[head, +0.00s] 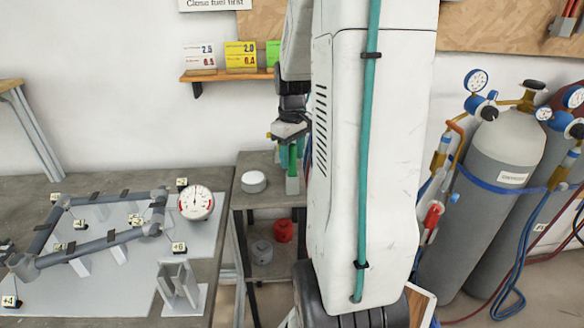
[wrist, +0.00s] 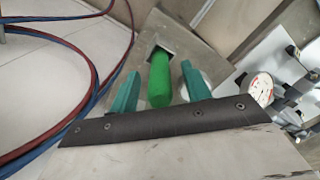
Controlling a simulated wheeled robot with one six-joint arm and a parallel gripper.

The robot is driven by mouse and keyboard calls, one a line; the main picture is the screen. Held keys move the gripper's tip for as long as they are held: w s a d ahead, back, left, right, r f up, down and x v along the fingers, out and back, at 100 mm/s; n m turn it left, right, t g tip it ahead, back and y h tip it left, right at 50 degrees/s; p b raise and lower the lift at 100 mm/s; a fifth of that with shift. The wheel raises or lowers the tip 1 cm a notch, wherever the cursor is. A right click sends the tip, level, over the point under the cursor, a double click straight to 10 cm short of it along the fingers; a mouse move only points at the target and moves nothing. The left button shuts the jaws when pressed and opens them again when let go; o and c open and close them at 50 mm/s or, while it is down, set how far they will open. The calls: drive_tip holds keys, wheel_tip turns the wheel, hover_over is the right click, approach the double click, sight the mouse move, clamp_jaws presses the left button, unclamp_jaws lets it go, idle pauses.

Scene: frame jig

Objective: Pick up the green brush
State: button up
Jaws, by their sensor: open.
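My gripper (wrist: 160,70) is open, with one teal finger on each side of the handle. Gaps show between the handle and both fingers. In the head view my gripper (head: 288,147) is over the small side table, partly hidden by my arm.
A round white-topped object (head: 253,181) sits on the small table (head: 258,200), left of the holder. A frame jig (head: 100,237) with a dial gauge (head: 196,203) is on the left bench. Gas cylinders (head: 497,180) and hoses (wrist: 95,85) stand and lie at the right.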

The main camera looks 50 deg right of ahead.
clamp_jaws()
drive_tip(key=shift+r, duration=0.15)
